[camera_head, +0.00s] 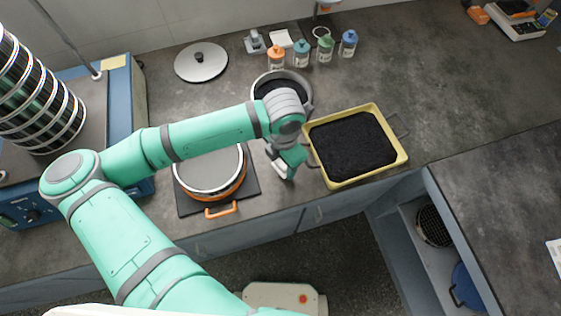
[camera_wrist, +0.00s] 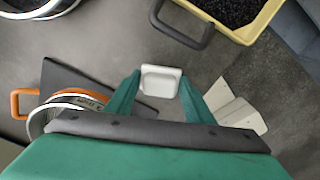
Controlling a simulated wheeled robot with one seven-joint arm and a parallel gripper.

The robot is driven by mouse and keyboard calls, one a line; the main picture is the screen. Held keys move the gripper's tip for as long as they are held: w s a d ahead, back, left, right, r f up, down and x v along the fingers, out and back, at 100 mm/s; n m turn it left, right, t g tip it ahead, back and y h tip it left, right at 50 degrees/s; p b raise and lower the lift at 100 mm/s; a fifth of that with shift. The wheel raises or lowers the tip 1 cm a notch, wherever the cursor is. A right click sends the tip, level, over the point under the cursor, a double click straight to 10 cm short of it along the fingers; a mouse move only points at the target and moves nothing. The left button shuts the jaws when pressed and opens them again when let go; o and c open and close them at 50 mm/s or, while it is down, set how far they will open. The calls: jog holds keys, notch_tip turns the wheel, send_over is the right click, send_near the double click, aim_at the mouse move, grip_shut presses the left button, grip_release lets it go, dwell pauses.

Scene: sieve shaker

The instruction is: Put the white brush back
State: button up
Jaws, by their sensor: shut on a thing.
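My gripper (camera_wrist: 163,92) is shut on the white brush (camera_wrist: 160,80). In the wrist view, a pale block-shaped part of the brush shows between the two green fingertips, and the rest is hidden. In the head view, my gripper (camera_head: 284,170) is over the counter, between the orange-handled pan and the yellow tray. A white part of the brush (camera_head: 277,166) shows beside the fingers there. I cannot tell whether the brush touches the counter.
The yellow tray (camera_head: 402,153) of black grains is right of my gripper; the orange-handled pan (camera_head: 213,186) is left. A round bowl (camera_head: 304,101) stands behind my wrist. Several small bottles (camera_head: 301,54) and a grey lid (camera_head: 201,62) stand farther back. The counter's front edge is close.

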aim_at(282, 164)
jog(key=shift+d+f, duration=0.1)
jog(key=shift+f, duration=0.55)
jog(key=shift+s+a+f, duration=0.1)
jog(key=shift+s+a, duration=0.2)
jog(key=shift+d, duration=0.1)
jog(key=o, duration=1)
jog(key=shift+f, duration=0.1)
jog(key=shift+r, duration=0.45)
notch_tip(282, 164, up, 11)
jog(key=shift+r, duration=0.2)
